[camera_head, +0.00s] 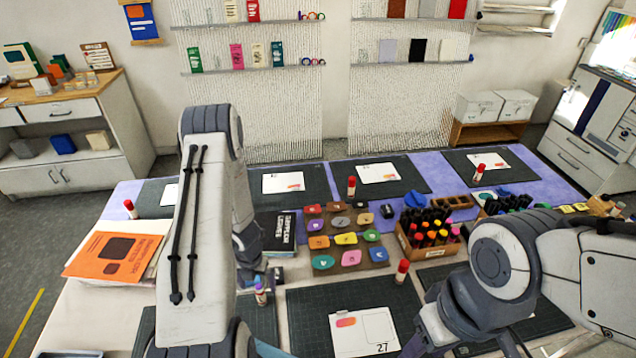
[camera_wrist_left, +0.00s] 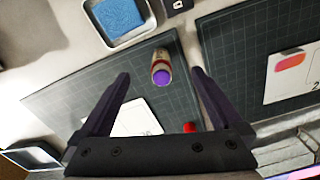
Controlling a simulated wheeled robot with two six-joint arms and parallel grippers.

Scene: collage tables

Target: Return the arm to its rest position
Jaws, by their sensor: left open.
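My left gripper (camera_head: 262,274) is over the near left part of the table, beside a black book. In the left wrist view its two dark fingers (camera_wrist_left: 160,80) are apart and hold nothing. My left arm (camera_head: 205,220) is raised and hides part of the table. My right arm (camera_head: 500,265) reaches in from the right; its fingers cannot be made out.
Several dark mats (camera_head: 388,300) with white cards and red-capped glue sticks (camera_head: 402,271) cover the table. A wooden crate of bottles (camera_head: 428,235) and a board of coloured pieces (camera_head: 347,262) stand centrally. Orange papers (camera_head: 112,257) lie left. A tray with a blue sponge (camera_wrist_left: 119,17) is near the left gripper.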

